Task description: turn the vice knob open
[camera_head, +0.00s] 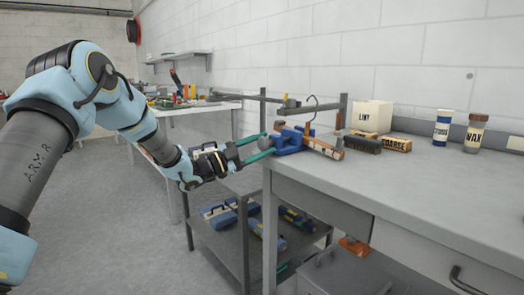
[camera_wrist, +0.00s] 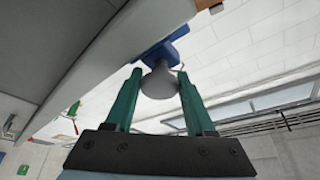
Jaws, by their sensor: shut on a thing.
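The blue vice (camera_head: 288,141) sits at the near left corner of the grey workbench. Its grey knob (camera_wrist: 159,82) shows in the wrist view between my two green fingers, in front of the blue vice body (camera_wrist: 165,50). My gripper (camera_head: 257,148) reaches the vice from the left at about bench height. In the wrist view my gripper (camera_wrist: 158,90) has one finger on each side of the knob, and it is shut on the knob. In the head view the knob is small and partly hidden by the fingers.
A metal shelf cart (camera_head: 222,235) with blue toolboxes stands below my gripper. Open floor lies at the left.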

